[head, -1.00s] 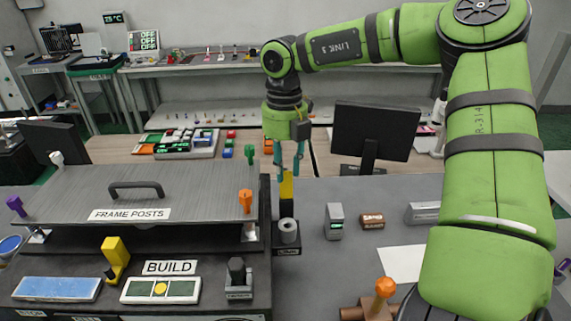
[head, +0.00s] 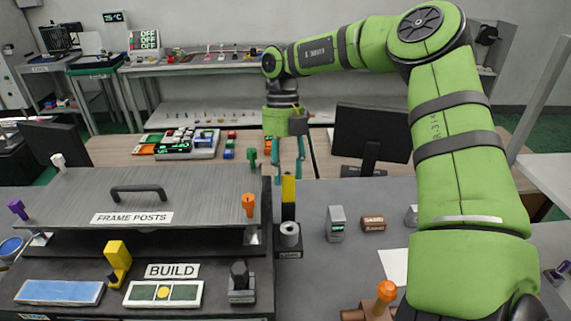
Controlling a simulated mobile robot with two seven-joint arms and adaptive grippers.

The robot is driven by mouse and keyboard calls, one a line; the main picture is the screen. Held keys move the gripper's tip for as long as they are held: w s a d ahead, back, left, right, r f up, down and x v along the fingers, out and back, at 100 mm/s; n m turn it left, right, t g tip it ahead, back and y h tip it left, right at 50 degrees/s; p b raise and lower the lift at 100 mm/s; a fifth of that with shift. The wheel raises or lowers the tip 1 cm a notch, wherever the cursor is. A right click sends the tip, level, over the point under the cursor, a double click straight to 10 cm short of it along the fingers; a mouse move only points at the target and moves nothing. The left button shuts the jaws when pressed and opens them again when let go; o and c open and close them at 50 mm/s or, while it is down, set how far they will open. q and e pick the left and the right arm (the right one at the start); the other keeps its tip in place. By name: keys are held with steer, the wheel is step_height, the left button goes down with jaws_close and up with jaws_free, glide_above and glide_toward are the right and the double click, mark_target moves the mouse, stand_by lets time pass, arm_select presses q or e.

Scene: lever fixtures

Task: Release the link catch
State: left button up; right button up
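My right gripper (head: 288,183) points down at the back right corner of the dark fixture, with its two teal fingers apart. A yellow upright lever (head: 288,189) on a dark stem shows between and just below the fingertips; I cannot tell if they touch it. A grey cylinder (head: 289,235) on a small labelled base stands in front of it. The label is too small to read, so I cannot tell for sure which part is the link catch. My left gripper is not in view.
A grey plate (head: 90,190) marked FRAME POSTS, with a handle and coloured posts, lies left of the gripper. A yellow lever (head: 117,260) stands near the BUILD sign. A monitor (head: 370,135) is behind right. Small blocks (head: 373,224) and an orange-knobbed part (head: 386,291) sit right.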

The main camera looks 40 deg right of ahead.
steer(key=shift+w+d+r, duration=0.1)
steer(key=shift+r, duration=0.15)
steer(key=v, duration=1.1)
steer(key=shift+w+r, duration=0.15)
steer(key=shift+r, duration=0.1)
steer(key=shift+r, duration=0.1)
